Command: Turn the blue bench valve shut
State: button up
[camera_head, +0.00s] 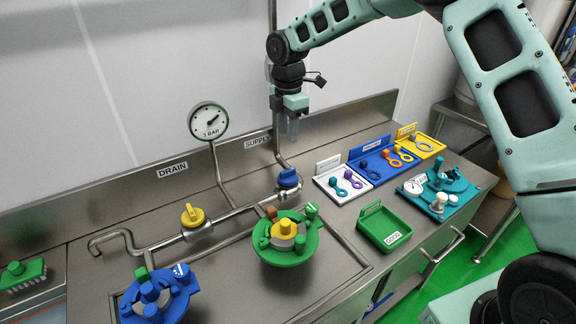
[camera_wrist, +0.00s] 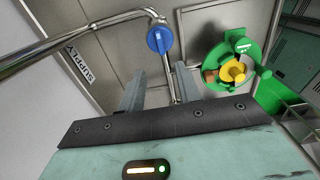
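The blue bench valve (camera_head: 288,178) sits on the steel supply pipe near the back of the bench. In the wrist view its round blue handle (camera_wrist: 159,39) has a raised ridge that appears to run roughly along the pipe under it. My gripper (camera_head: 288,138) hangs above the valve, close to the back wall, fingers pointing down. In the wrist view my gripper (camera_wrist: 160,76) has its two grey fingers well apart with nothing between them. The handle lies beyond the fingertips, not touched.
A yellow valve (camera_head: 193,215) stands left on the drain pipe. A pressure gauge (camera_head: 208,120) rises behind. A green round unit with a yellow knob (camera_head: 286,227) stands in front of the blue valve. A vertical pipe runs beside my gripper. Tool trays (camera_head: 371,166) and a green bin (camera_head: 384,228) lie right.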

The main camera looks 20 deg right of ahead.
aim_at(288, 170)
notch_tip(288, 170, down, 13)
jog(key=p, duration=0.3)
jog(key=shift+f, duration=0.1)
grip_shut()
